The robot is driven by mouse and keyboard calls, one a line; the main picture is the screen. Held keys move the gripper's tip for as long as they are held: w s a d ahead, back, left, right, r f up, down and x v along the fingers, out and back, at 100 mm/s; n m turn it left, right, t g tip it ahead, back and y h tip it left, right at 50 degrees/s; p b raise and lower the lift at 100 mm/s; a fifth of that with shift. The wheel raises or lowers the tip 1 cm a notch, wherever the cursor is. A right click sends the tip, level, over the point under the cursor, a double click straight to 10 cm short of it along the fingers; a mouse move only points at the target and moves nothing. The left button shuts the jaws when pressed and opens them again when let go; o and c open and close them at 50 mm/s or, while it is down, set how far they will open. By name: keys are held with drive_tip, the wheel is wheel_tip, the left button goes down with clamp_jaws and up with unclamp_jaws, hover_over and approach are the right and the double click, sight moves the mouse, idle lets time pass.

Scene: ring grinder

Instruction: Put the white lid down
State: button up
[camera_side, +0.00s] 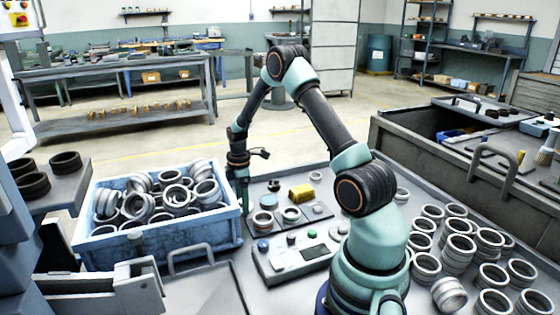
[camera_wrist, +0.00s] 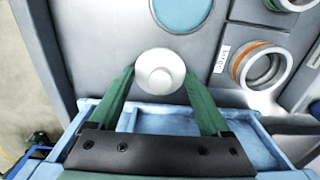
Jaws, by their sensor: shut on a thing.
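In the side view my gripper (camera_side: 241,190) points down beside the right edge of the blue crate (camera_side: 160,243); the lid cannot be made out there. The crate's pale blue rim also shows in the wrist view (camera_wrist: 90,108). Grey tabletop (camera_wrist: 110,45) lies beyond the lid. How high the lid is above it is hard to tell.
A pale blue disc (camera_wrist: 182,10) lies beyond the lid, and a metal ring with an orange band (camera_wrist: 262,68) is to its right. A control box (camera_side: 295,257) stands on the table. Many loose metal rings (camera_side: 460,250) lie at the right; more fill the crate.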

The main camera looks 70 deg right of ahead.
drive_tip(key=o, duration=1.1)
drive_tip(key=shift+f, duration=0.1)
drive_tip(key=shift+o, duration=0.2)
wheel_tip(320, 180, up, 12)
drive_tip(key=a+r+m, duration=0.1)
drive_tip(key=a+r, duration=0.2)
drive_tip(key=a+r+m+t, duration=0.1)
drive_tip(key=a+r, duration=0.3)
drive_tip(key=shift+s+a+h, duration=0.2)
drive_tip(key=shift+a+h, duration=0.05)
drive_tip(key=shift+h, duration=0.05)
drive_tip(key=s+a+r+m+t, duration=0.2)
drive_tip(key=s+a, duration=0.3)
drive_tip(key=a, duration=0.3)
drive_tip(key=s+a+r+m+t, duration=0.2)
drive_tip(key=s+a+m, duration=0.3)
drive_tip(key=a, duration=0.4)
drive_tip(key=shift+s+r+t, duration=0.2)
drive_tip(key=shift+r+t, duration=0.1)
drive_tip(key=shift+r, duration=0.55)
